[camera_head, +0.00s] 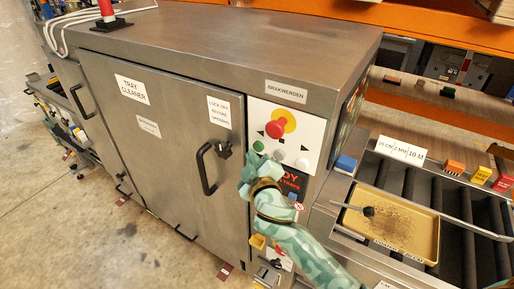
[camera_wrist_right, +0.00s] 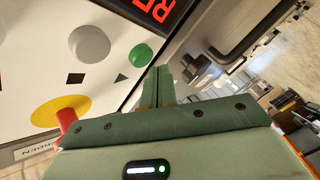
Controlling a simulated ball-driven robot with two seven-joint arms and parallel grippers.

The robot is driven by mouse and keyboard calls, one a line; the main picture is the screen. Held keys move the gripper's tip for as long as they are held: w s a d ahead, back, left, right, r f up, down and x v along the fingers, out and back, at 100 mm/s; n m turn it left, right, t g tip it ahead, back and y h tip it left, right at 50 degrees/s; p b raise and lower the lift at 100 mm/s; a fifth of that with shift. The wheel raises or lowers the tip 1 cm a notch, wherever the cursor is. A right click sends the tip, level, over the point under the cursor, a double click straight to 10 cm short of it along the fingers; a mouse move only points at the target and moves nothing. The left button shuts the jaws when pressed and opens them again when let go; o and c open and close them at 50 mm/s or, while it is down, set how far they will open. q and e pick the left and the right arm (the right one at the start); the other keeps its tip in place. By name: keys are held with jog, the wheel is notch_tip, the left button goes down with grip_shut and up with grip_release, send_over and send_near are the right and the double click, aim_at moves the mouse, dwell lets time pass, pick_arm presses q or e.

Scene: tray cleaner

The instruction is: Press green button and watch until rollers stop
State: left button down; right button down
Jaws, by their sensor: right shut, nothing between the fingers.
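The green button (camera_head: 258,146) is on the white control panel (camera_head: 312,128) of the steel tray cleaner (camera_head: 170,120). It also shows in the right wrist view (camera_wrist_right: 141,54). My right gripper (camera_head: 248,168) is shut and empty, just below the green button. In the right wrist view its closed fingertips (camera_wrist_right: 163,72) are close beside the button; I cannot tell whether they touch it. Dark rollers (camera_head: 467,205) show at the right, with a tan tray (camera_head: 425,245) holding brown crumbs on them. I cannot tell whether they turn. My left gripper is not in view.
A display (camera_head: 288,176) with red letters is below, partly hidden by my gripper. A black door handle (camera_head: 206,168) stands out to the left.

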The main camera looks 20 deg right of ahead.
jog(key=shift+d, duration=0.1)
dwell(0.5)
jog(key=shift+w+d, duration=0.25)
